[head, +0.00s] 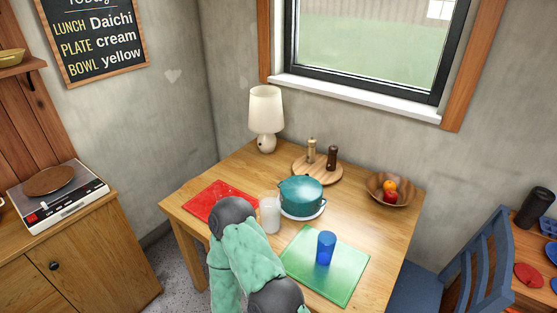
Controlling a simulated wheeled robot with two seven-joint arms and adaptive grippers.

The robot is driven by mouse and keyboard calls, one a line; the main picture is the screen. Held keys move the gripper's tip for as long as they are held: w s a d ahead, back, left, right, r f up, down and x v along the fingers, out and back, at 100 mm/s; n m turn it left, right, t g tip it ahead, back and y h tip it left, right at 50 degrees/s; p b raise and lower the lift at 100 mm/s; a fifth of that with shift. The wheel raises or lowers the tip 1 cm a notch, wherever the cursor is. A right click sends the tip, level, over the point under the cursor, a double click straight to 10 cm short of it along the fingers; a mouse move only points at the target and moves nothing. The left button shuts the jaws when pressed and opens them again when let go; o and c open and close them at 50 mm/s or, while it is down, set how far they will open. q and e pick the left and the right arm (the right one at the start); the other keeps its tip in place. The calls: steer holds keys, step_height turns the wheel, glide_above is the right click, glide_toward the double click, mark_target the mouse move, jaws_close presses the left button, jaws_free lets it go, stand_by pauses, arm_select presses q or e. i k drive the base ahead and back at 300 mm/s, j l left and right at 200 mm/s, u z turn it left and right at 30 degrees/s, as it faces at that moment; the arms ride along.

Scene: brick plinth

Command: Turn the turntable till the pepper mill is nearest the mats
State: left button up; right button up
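The turntable (305,174) is a round light-wood board at the back of the table. A dark brown mill (332,158), which looks like the pepper mill, stands upright on its right side. A pale wooden mill (311,150) stands upright nearer the back, left of the dark one. The red mat (205,199) lies at the table's left, and the green mat (342,277) lies at the front right. Neither gripper shows; only one of my arms, in a green sleeve with grey joints, reaches over the front of the table and covers part of the red mat.
A teal pot (301,194) on a white plate stands close in front of the turntable. A white cup (269,214) is left of it. A blue cup (326,248) stands on the green mat. A fruit bowl (389,193) is at the right, a lamp (266,112) at the back left.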

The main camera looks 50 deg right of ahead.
mark_target(318, 171)
steer(key=i+z, duration=0.3)
steer(key=i+j+z, duration=0.3)
steer(key=i, duration=0.2)
steer(key=i+j+z, duration=0.25)
steer(key=i+z, duration=0.15)
steer(key=z, duration=2.05)
steer(key=i+l, duration=0.05)
